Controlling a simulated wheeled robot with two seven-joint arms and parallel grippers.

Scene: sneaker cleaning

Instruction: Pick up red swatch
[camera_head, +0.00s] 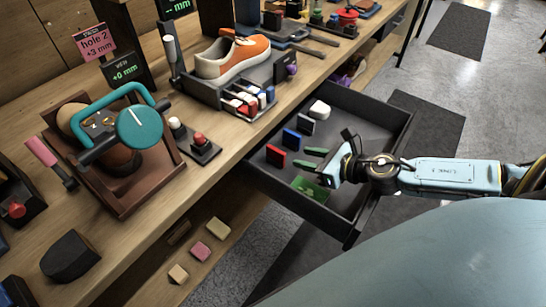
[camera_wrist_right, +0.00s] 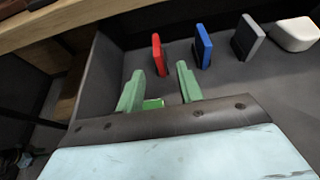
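The red swatch (camera_head: 275,155) stands upright on edge in the open drawer, left of my right gripper (camera_head: 301,157). In the right wrist view the red swatch (camera_wrist_right: 158,54) is just beyond the two green fingertips (camera_wrist_right: 159,70), roughly in line with the gap between them. The fingers are apart with nothing gripped, and no contact with the swatch shows. A blue swatch (camera_wrist_right: 203,46) and a grey swatch (camera_wrist_right: 245,38) stand in a row to its right. A green swatch (camera_head: 310,188) is near my gripper, partly hidden in the wrist view. My left gripper is not in view.
The drawer (camera_head: 346,237) has raised walls around the swatches. A white block (camera_head: 319,109) lies at its far end. The workbench (camera_head: 160,215) above holds an orange-and-white sneaker (camera_head: 233,58), a rack of small coloured pieces (camera_head: 246,100) and a teal clamp stand (camera_head: 138,128).

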